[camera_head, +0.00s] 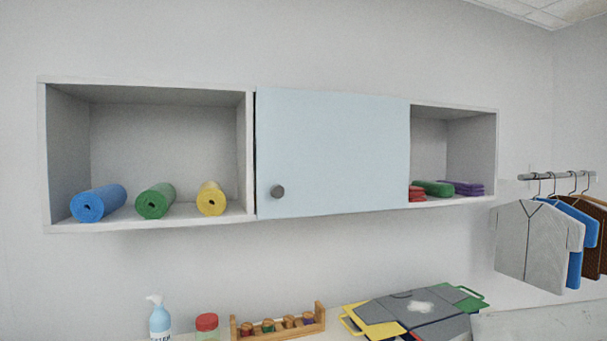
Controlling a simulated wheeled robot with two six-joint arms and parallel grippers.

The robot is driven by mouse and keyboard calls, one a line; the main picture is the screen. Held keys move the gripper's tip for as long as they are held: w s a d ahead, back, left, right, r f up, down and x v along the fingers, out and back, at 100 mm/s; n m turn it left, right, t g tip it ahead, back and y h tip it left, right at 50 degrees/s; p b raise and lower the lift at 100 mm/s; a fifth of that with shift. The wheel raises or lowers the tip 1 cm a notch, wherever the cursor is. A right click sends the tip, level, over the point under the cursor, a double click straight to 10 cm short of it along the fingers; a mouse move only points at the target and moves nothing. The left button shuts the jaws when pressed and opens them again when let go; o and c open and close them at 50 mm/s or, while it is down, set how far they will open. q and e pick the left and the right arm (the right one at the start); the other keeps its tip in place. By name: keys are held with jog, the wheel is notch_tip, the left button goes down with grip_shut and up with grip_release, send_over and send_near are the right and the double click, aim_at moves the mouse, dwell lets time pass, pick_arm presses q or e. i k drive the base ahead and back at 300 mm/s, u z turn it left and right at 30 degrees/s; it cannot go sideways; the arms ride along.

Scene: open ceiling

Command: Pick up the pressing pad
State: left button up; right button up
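No object in view is plainly identifiable as the pressing pad. On the surface below the cabinet, a wooden rack (278,324) holds several small wooden-topped pieces with coloured lower parts. To its right lies a stack of flat boards (412,310) in grey, yellow and green, some with loop handles. A white patch (420,306) shows on the top grey board. The lower edge of the picture cuts off part of the stack. Neither of my grippers is in view.
The wall cabinet (150,224) holds blue (98,202), green (155,200) and yellow (211,198) rolls. Its pale blue door (335,150) covers the middle; folded red, green and purple pieces lie right.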

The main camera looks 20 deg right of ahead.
aim_at(438, 190)
jog(key=z, duration=2.95)
jog(key=i, duration=2.05)
jog(key=u, duration=2.75)
